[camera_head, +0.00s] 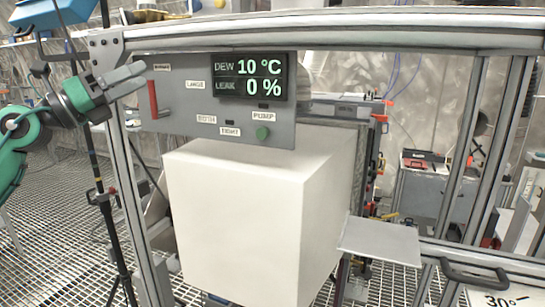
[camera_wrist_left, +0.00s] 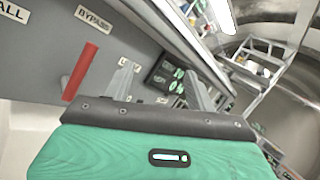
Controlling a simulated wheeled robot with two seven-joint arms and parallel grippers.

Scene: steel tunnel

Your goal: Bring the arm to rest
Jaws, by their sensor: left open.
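My left gripper (camera_head: 146,76) comes in from the left in the head view, in front of the left frame post. Its grey fingers are apart and point toward the upper left of the grey control panel (camera_head: 180,112). In the left wrist view the two fingers (camera_wrist_left: 160,70) stand apart with nothing between them. A red lever handle (camera_head: 153,98) hangs on the panel just below the fingertips; it also shows left of the fingers in the wrist view (camera_wrist_left: 80,71). My right gripper is out of view.
The panel carries a display (camera_head: 248,77) reading DEW 10 °C and LEAK 0 %, and a green button (camera_head: 262,133). A large white box (camera_head: 240,225) stands below it. Metal posts (camera_head: 130,190) and a top rail (camera_head: 320,28) frame the panel. A small grey shelf (camera_head: 381,241) juts out at right.

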